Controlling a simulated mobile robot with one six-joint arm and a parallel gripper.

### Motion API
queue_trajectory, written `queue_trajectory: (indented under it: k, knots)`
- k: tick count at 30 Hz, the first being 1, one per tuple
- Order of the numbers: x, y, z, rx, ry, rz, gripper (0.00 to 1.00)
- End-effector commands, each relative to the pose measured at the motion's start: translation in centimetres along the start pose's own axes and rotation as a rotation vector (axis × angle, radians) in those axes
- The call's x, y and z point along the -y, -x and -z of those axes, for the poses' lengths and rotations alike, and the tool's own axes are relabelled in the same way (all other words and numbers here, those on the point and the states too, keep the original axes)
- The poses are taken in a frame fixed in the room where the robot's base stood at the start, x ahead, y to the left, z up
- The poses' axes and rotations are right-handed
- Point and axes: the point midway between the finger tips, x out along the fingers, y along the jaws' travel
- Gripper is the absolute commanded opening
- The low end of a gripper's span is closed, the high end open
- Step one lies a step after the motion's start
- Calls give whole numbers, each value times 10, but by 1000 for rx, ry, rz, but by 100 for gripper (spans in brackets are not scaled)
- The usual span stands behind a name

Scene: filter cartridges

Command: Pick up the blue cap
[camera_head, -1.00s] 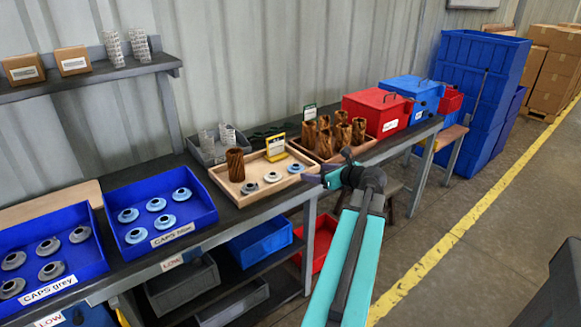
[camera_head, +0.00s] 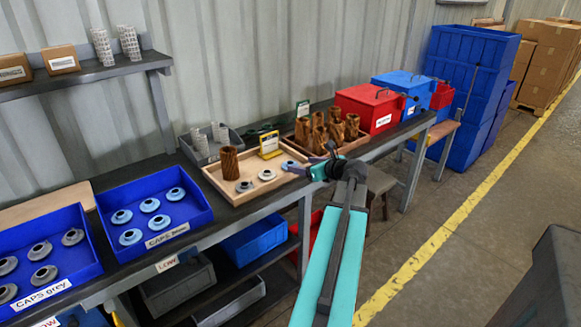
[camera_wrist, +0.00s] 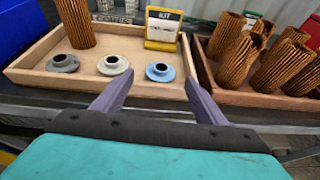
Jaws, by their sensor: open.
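A light blue cap (camera_wrist: 160,72) lies in the wooden kit tray (camera_wrist: 115,91), at the right of a row of caps. It also shows in the head view (camera_head: 289,164), beside my finger. A whitish cap (camera_wrist: 112,65) and a grey cap (camera_wrist: 64,63) lie left of it. My gripper (camera_wrist: 158,88) is open and empty, its fingers pointing at the tray's front edge. In the wrist view, the blue cap appears between and beyond the fingertips. More blue caps (camera_head: 150,205) lie in the blue bin labelled CAPS blue (camera_head: 200,213).
A brown pleated cartridge (camera_wrist: 75,22) stands in the tray, near a yellow KIT sign (camera_wrist: 161,27). A second wooden tray (camera_wrist: 255,98) with several brown cartridges adjoins on the right. A blue bin (camera_head: 85,268) of grey caps stands far left.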

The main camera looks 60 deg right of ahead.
Motion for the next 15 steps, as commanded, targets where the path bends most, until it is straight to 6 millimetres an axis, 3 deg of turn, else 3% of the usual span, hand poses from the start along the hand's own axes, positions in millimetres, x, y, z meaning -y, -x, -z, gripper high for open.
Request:
queue_trajectory:
  k: [7,15]
  knots:
    - [1,-35,-1,0,0,-1,66]
    - [1,-44,0,0,0,1,66]
